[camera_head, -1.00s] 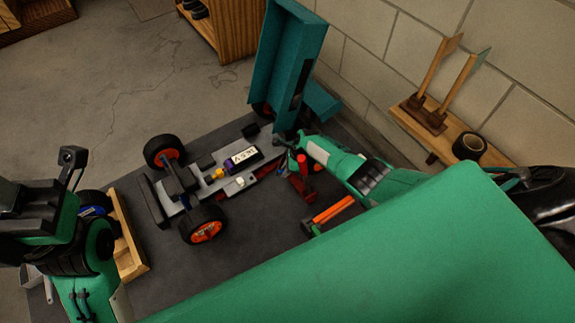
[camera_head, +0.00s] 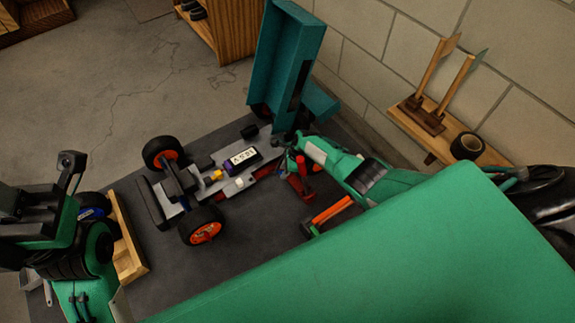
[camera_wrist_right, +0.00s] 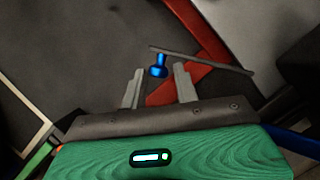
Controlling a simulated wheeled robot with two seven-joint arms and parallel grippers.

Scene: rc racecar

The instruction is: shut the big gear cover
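A tall teal panel (camera_head: 285,62), likely the big gear cover, stands upright at the far right end of the racecar chassis (camera_head: 218,178). My right gripper (camera_head: 287,147) is low beside that end of the chassis, just below the panel's foot. In the right wrist view its two grey fingers (camera_wrist_right: 158,88) are apart. A small blue knob (camera_wrist_right: 158,66) shows between and just beyond their tips, in front of a red part (camera_wrist_right: 190,75). Contact with the knob cannot be told. My left arm is at the left edge; its fingertips are not clear.
The car lies on a dark mat or table top (camera_head: 250,240). A wooden tray (camera_head: 127,240) is at the left. A red stand (camera_head: 300,182) and an orange-handled tool (camera_head: 330,212) are near my right forearm. A wall shelf (camera_head: 455,140) holds a black tape roll (camera_head: 467,146).

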